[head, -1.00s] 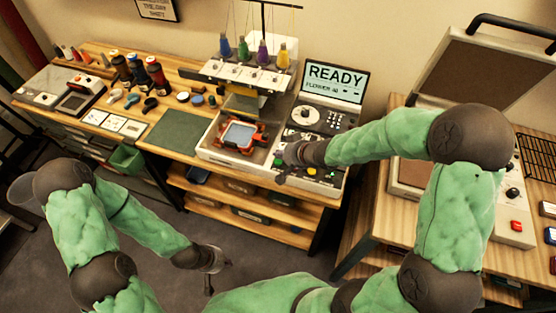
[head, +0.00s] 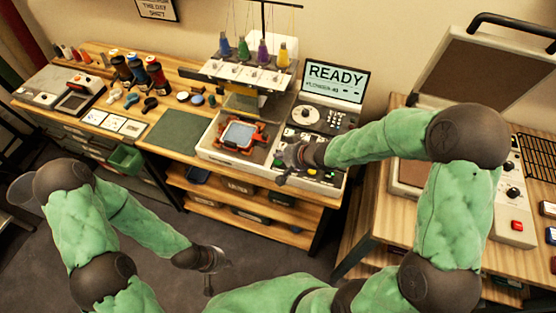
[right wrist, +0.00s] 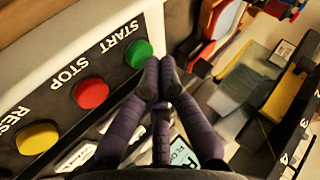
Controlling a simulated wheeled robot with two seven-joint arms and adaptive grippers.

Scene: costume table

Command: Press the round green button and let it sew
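In the head view my right gripper (head: 281,178) is over the panel's left front corner and largely hides the button. The screen (head: 336,82) reads READY. A hoop (head: 239,134) with an orange-red frame lies on the machine bed. My left gripper (head: 209,288) hangs low, away from the table.
A red STOP button (right wrist: 90,92) and a yellow RESET button (right wrist: 37,138) stand in line with the green one. Thread cones (head: 262,52) stand atop the machine. A heat press (head: 460,75) is at the right. A green mat (head: 178,132) lies clear at the left.

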